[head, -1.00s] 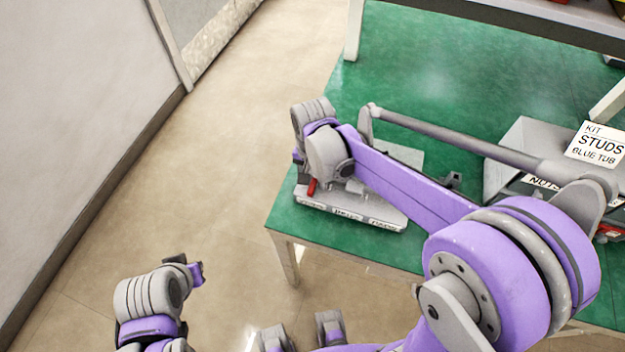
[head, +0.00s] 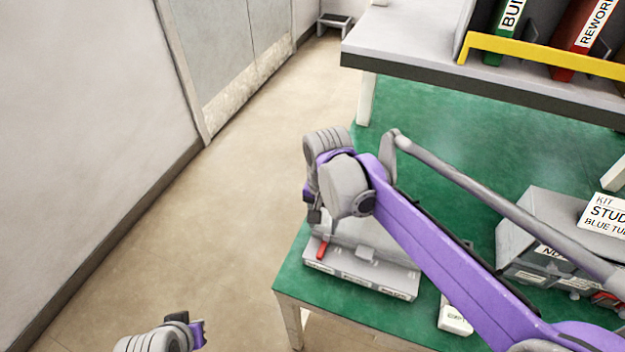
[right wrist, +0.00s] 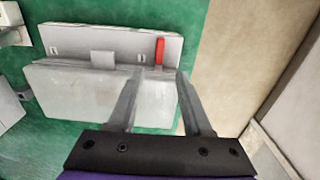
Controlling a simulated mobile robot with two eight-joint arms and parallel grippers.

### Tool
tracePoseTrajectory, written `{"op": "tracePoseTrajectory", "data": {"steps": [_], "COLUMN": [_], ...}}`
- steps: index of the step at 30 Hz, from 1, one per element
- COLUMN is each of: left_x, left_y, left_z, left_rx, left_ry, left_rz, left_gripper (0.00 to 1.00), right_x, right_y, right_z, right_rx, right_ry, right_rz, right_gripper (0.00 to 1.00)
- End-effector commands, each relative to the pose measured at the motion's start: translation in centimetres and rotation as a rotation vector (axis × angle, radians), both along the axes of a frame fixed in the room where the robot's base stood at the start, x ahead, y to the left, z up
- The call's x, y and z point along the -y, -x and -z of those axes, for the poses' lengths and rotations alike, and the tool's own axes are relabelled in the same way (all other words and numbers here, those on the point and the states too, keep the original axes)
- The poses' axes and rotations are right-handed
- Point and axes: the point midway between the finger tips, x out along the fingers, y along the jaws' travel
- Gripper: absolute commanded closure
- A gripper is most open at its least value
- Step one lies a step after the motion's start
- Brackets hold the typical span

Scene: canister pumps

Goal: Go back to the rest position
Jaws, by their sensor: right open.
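My right gripper (right wrist: 160,85) is open and empty in the right wrist view, its two fingers apart above a grey fixture (right wrist: 100,95) with a red lever (right wrist: 160,52). In the head view the purple right arm reaches over the green bench, and its wrist hides part of the fixture (head: 362,272); the red lever (head: 321,250) shows just below the wrist. Whether the fingers touch the fixture cannot be told. Part of my left arm shows at the bottom left of the head view; its gripper fingers do not show.
The green bench (head: 440,130) holds a grey kit bin (head: 535,215) at right and a small white labelled block (head: 455,318) near the front. A raised shelf (head: 400,50) with binders stands behind. Open floor (head: 210,230) lies left, beside a wall (head: 80,120).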

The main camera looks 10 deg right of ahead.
Motion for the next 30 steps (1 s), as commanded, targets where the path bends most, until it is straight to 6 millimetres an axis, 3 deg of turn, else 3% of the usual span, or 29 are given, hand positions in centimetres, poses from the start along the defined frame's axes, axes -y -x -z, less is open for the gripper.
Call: {"op": "tracePoseTrajectory", "data": {"steps": [8,14,21,25,30], "left_x": [0.0,0.0,0.0,0.0,0.0], "left_y": [0.0,-0.2,-0.4,-0.4,-0.4], "left_z": [-0.1,-0.6,-1.2,-1.4,-1.5], "left_rx": [0.000,0.003,0.007,0.008,0.008], "left_ry": [0.000,0.000,0.000,0.000,0.000], "left_rz": [0.000,0.000,0.000,0.000,0.000], "left_gripper": [1.00,1.00,1.00,1.00,1.00], "right_x": [0.4,2.5,4.7,5.3,5.6], "right_y": [0.9,5.5,11.7,13.7,14.6], "right_z": [-0.1,0.0,2.2,3.5,4.3], "right_rx": [0.022,0.158,0.355,0.421,0.456], "right_ry": [-0.002,0.001,0.068,0.109,0.135], "right_rz": [-0.025,-0.187,-0.429,-0.516,-0.564], "right_gripper": [0.50,0.50,0.50,0.50,0.50]}}
